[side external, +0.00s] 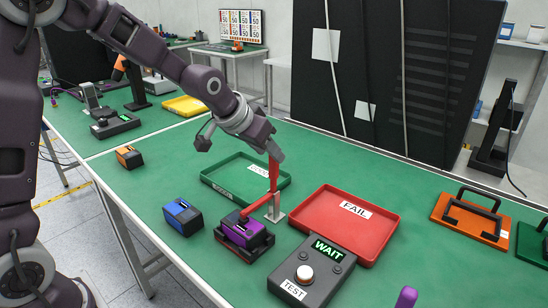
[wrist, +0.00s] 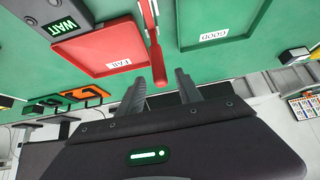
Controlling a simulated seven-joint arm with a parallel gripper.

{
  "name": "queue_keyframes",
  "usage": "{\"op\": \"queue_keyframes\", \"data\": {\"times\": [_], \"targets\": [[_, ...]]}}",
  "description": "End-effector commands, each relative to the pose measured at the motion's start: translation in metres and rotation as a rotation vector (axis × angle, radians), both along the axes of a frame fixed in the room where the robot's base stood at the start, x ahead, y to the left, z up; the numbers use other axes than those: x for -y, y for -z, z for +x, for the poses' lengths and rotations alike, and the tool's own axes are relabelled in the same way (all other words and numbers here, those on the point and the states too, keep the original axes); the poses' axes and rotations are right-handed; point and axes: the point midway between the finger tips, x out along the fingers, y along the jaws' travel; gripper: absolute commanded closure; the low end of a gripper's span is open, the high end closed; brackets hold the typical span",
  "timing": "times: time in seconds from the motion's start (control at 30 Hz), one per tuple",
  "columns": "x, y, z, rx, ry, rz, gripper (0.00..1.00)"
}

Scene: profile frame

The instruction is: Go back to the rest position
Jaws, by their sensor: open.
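My gripper (side external: 272,152) is above the work table at the top of the upright red handle (side external: 274,174) of a clamp. In the wrist view its two fingers (wrist: 160,88) are apart, and the end of the red handle (wrist: 154,45) shows between them; I cannot tell whether they touch it. The clamp's red arm (side external: 259,204) reaches down to a purple block (side external: 240,234) in a dark fixture (side external: 262,247). The tester box (side external: 312,272) in front reads WAIT and has a white button (side external: 305,274).
A green GOOD tray (side external: 215,187) and a red FAIL tray (side external: 380,240) stand close by, both empty. A blue block (side external: 183,216) and an orange block (side external: 129,157) sit on the left. Orange handled equipment (side external: 472,220) is at right. A dark panel (side external: 400,80) stands behind the table.

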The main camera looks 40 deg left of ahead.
Motion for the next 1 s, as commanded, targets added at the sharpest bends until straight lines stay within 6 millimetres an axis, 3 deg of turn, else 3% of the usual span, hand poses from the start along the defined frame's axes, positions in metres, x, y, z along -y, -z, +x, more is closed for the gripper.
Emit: {"op": "queue_keyframes", "data": {"times": [0.27, 0.37, 0.47, 0.57, 0.6, 0.73, 0.83, 0.9, 1.0], "targets": [[0.000, -0.001, -0.002, -0.001, 0.000, 0.000, 0.58], [0.002, -0.013, -0.016, -0.006, 0.001, 0.007, 0.58], [0.006, -0.044, -0.066, -0.026, 0.002, 0.023, 0.58], [0.010, -0.070, -0.145, -0.068, -0.003, 0.033, 0.58], [0.011, -0.075, -0.178, -0.085, -0.005, 0.033, 0.58], [0.014, -0.073, -0.269, -0.137, -0.006, 0.020, 0.58], [0.016, -0.064, -0.311, -0.163, -0.004, 0.006, 0.58], [0.017, -0.060, -0.327, -0.175, -0.001, 0.001, 0.58], [0.017, -0.057, -0.334, -0.182, 0.000, -0.002, 0.58]]}}
